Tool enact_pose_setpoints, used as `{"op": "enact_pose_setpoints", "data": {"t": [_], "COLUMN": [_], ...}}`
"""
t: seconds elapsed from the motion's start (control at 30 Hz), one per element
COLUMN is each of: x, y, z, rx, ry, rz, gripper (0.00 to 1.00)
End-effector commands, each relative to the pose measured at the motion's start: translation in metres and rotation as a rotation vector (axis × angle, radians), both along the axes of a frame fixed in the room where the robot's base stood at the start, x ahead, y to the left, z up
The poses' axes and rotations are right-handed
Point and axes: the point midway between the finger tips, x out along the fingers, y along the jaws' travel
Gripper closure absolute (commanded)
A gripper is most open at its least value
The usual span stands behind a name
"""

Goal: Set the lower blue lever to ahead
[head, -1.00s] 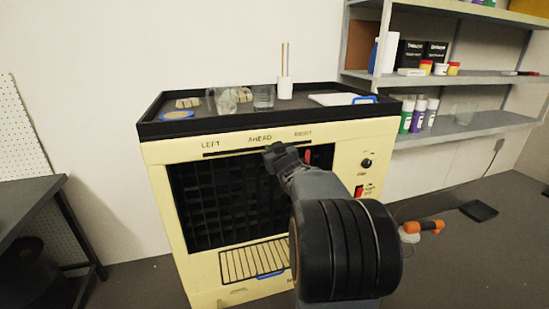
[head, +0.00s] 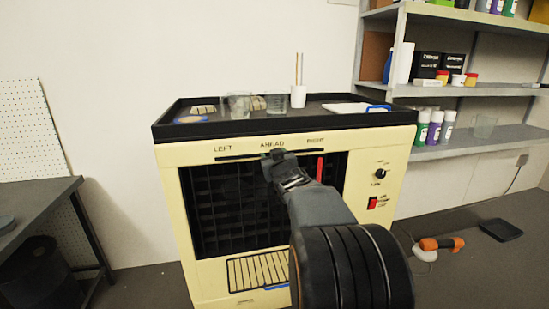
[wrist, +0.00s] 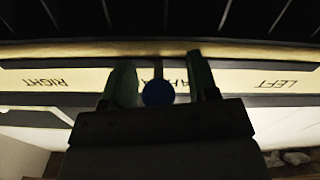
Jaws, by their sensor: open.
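The cream heater cabinet (head: 165,156) has a slot under the labels LEFT, AHEAD and RIGHT. My gripper (head: 274,156) is at this slot, just below AHEAD, and hides that part of it in the head view. In the wrist view, which shows the labels upside down, a round blue knob (wrist: 158,93) on a thin stem is in front of the AHEAD label (wrist: 182,80). The open fingers of my gripper (wrist: 160,76) are on either side of the knob. Contact cannot be told.
A red strip (head: 320,168) stands at the grille's right edge. A dark knob (head: 380,174) and red switch (head: 373,203) are further right. The black top tray (head: 210,128) holds glasses and a white cup. A dark table (head: 35,205) is at left, shelves (head: 470,150) at right.

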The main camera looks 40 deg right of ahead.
Motion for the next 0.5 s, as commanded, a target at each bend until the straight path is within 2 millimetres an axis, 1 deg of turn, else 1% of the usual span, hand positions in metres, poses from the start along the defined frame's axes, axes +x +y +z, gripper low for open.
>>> {"op": "enact_pose_setpoints", "data": {"t": [0.17, 0.27, 0.37, 0.5], "x": [-0.003, -0.013, -0.029, -0.057], "y": [0.001, 0.005, 0.011, 0.022], "z": [0.000, 0.001, 0.002, 0.002], "rx": [0.000, 0.000, -0.002, -0.001], "ry": [0.000, 0.001, 0.000, -0.001], "rz": [0.000, -0.001, -0.001, -0.003], "gripper": [0.46, 0.46, 0.46, 0.46]}}
